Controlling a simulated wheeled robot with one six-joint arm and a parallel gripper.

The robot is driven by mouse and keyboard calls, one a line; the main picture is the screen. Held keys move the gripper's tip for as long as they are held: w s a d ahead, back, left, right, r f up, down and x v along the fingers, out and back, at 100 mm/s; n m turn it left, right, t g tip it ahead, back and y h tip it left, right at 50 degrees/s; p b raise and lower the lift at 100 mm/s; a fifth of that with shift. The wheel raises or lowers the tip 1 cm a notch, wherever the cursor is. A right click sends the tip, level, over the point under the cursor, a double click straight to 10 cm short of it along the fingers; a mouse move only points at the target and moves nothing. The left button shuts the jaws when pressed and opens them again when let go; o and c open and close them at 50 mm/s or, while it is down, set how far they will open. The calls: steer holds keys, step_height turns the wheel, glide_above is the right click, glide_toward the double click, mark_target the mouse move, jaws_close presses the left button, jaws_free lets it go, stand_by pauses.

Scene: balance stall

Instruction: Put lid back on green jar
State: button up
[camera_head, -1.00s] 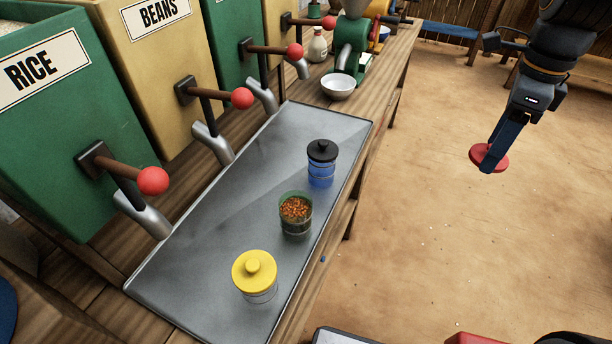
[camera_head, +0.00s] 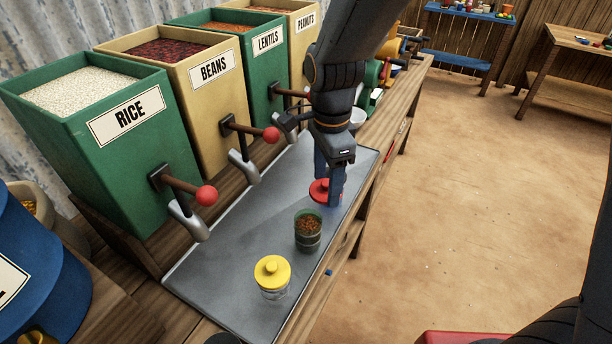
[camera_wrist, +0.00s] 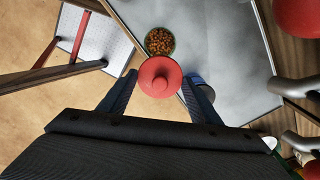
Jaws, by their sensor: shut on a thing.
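The green jar (camera_head: 308,238) stands open and upright on the metal tray, with brown-orange bits inside. Its open mouth also shows in the wrist view (camera_wrist: 160,41). My gripper (camera_head: 329,188) is shut on a red lid (camera_head: 318,191) with a knob. In the wrist view the red lid (camera_wrist: 160,77) sits between the two fingers, level as far as I can tell. The lid is above the tray, behind the green jar in the head view and apart from it. No green lid shows.
A yellow-lidded jar (camera_head: 272,272) stands in front of the green jar on the metal tray (camera_head: 230,290). A blue jar (camera_wrist: 203,88) shows partly behind my right finger. Bins with red-knobbed levers (camera_head: 206,196) line the left side. Floor to the right is clear.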

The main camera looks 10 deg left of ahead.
steer(key=s+a+n, duration=0.2)
steer(key=a, duration=0.2)
steer(key=b, duration=0.4)
glide_above(308, 220)
step_height(308, 220, down, 5)
steer(key=shift+w+r, duration=0.1)
steer(key=shift+r, duration=0.1)
steer(key=shift+f, duration=1.05)
steer(key=shift+p, duration=0.6)
steer(key=shift+f+p, duration=0.15)
steer(key=shift+p, duration=0.4)
stand_by(1.7)
steer(key=o, duration=1.6)
steer(key=shift+c, duration=0.2)
